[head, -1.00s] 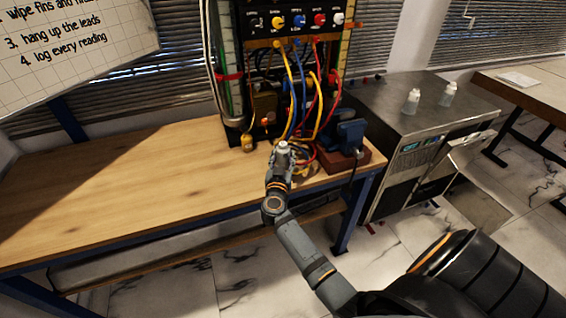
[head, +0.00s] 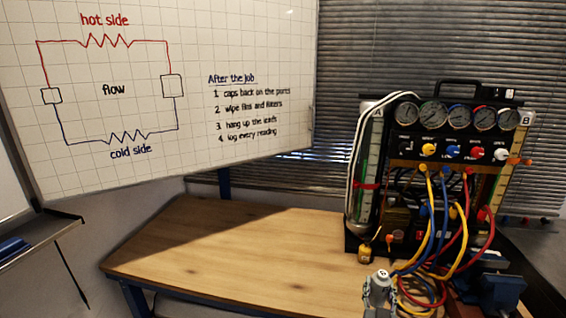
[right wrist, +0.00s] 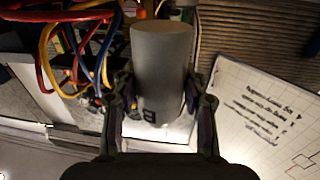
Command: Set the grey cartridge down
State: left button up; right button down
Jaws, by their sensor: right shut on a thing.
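The grey cartridge (right wrist: 162,62) is a plain grey cylinder in the right wrist view. My right gripper (right wrist: 159,95) is shut on it, one finger on each side, and its far end sticks out beyond the fingers. In the head view my right gripper (head: 378,290) is at the bottom edge, in front of the gauge rig and over the bench's right part. Only a small light top of the cartridge seems to show there. I cannot tell the gap between cartridge and bench. My left gripper is not in view.
The wooden bench (head: 225,250) is clear to the left. The gauge rig (head: 440,150) stands at right, with yellow, blue and red hoses (head: 433,225) hanging near my gripper. A whiteboard (head: 150,90) is behind.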

jog(key=s+a+f+n+y, duration=0.1)
jog(key=s+a+n+y, duration=0.3)
jog(key=a, duration=0.5)
jog(key=shift+s+a+f+t+y, duration=0.15)
jog(key=shift+s+f+t+y, duration=0.2)
jog(key=shift+s+y, duration=0.65)
jog(key=shift+w+r, duration=0.1)
jog(key=shift+w, duration=0.05)
